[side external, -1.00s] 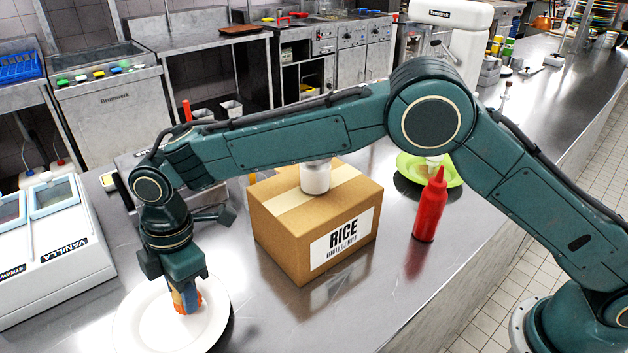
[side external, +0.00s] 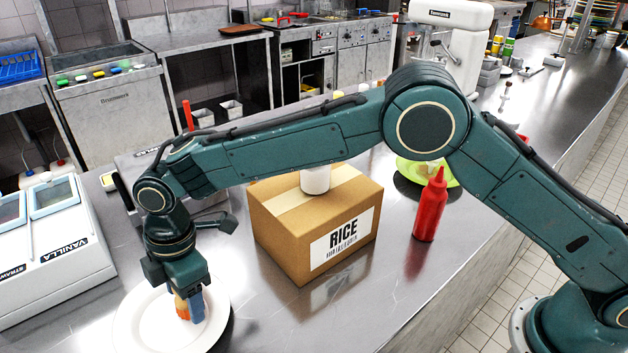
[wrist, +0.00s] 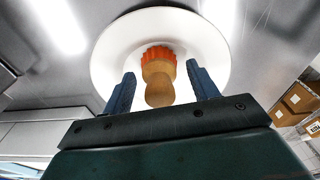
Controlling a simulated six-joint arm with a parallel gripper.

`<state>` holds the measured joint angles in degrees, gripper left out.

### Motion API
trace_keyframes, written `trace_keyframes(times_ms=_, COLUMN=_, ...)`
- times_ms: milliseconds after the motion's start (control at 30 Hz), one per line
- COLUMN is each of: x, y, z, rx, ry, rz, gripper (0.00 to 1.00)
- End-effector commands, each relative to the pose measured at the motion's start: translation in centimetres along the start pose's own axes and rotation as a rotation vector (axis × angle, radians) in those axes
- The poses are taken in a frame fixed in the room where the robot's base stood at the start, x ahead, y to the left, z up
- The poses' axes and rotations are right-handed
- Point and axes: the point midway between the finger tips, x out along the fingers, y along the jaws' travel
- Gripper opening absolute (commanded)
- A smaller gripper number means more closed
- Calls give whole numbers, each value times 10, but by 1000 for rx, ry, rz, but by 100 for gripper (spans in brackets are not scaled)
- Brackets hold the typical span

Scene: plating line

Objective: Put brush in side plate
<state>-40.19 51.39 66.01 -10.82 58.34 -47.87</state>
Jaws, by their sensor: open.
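The side plate (side external: 133,325) is white and round and lies on the steel counter at the lower left of the side view. It also shows in the wrist view (wrist: 108,62). The brush (wrist: 160,80), with a tan wooden handle and orange bristles, is over the plate between my fingers. In the side view part of the brush (side external: 181,305) shows behind a blue finger. My gripper (wrist: 160,92) is open, with a gap on both sides of the brush. In the side view my gripper (side external: 190,308) points down over the plate. The brush appears to rest on the plate.
A cardboard RICE box (side external: 290,238) with a white container (side external: 315,181) on it stands right of the plate. A red squeeze bottle (side external: 430,208) and a green plate (side external: 452,179) are further right. A white VANILLA-labelled bin unit (side external: 75,262) stands at left.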

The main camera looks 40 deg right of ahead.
Motion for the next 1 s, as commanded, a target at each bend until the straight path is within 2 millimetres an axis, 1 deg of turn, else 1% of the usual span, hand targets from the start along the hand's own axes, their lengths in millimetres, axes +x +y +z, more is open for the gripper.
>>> trace_keyframes(times_ms=167, x=-6, y=0, z=-1, rx=0, ry=1, rz=2, gripper=59)
trace_keyframes(times_ms=267, x=-14, y=1, z=-1, rx=0, ry=2, rz=2, gripper=59)
trace_keyframes(times_ms=467, x=-39, y=1, z=0, rx=1, ry=2, rz=3, gripper=59)
trace_keyframes(times_ms=800, x=-94, y=1, z=0, rx=1, ry=2, rz=3, gripper=59)
trace_keyframes(times_ms=1000, x=-115, y=1, z=-1, rx=1, ry=2, rz=1, gripper=59)
